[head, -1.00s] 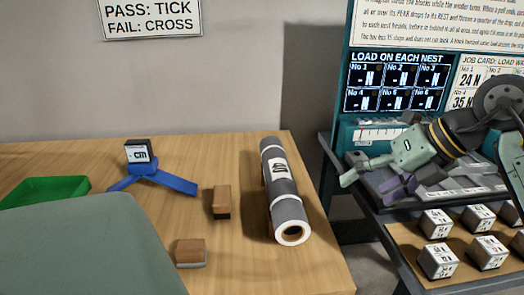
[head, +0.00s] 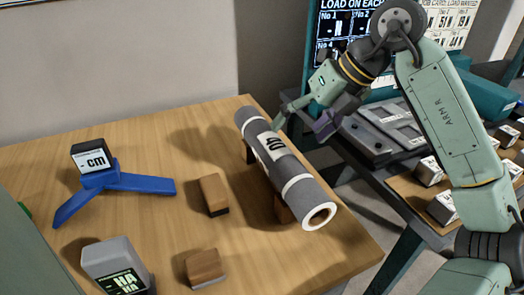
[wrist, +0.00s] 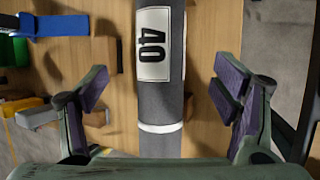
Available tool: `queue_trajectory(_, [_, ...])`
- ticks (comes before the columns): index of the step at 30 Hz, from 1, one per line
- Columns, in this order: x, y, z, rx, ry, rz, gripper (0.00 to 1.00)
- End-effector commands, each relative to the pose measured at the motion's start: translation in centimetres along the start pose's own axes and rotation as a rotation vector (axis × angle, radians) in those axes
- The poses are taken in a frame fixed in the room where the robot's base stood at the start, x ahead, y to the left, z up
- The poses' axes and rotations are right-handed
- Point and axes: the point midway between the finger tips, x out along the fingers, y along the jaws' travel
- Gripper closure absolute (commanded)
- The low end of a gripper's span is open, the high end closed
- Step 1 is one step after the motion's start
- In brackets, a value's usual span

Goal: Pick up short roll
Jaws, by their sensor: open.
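A grey roll (head: 264,155) with white bands and a label marked 40 lies on wooden supports near the table's right edge. Its hollow near end shows a brown core. In the wrist view the roll (wrist: 160,105) runs top to bottom through the middle of the picture. My gripper (head: 302,122) is open and empty, just right of the roll's far half in the head view. In the wrist view my gripper's two fingers (wrist: 160,85) stand on either side of the roll, with gaps between. Only one roll shows, so I cannot compare lengths.
A blue stand (head: 112,182) with a small cm display (head: 92,158), two wooden blocks (head: 213,192) (head: 206,268) and a grey readout box (head: 116,264) are on the table, left of the roll. A bench with labelled cubes (head: 440,207) stands at the right.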

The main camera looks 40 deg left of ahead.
Motion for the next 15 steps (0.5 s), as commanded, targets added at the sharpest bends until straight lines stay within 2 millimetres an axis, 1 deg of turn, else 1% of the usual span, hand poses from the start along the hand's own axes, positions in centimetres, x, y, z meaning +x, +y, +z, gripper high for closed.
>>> queue_trajectory(6, [3.4, 0.1, -0.1, -0.002, 0.003, 0.004, 0.19])
queue_trajectory(9, [4.6, 0.1, -0.1, -0.002, 0.002, 0.003, 0.19])
queue_trajectory(15, [5.9, 0.1, -0.3, -0.002, 0.002, 0.004, 0.19])
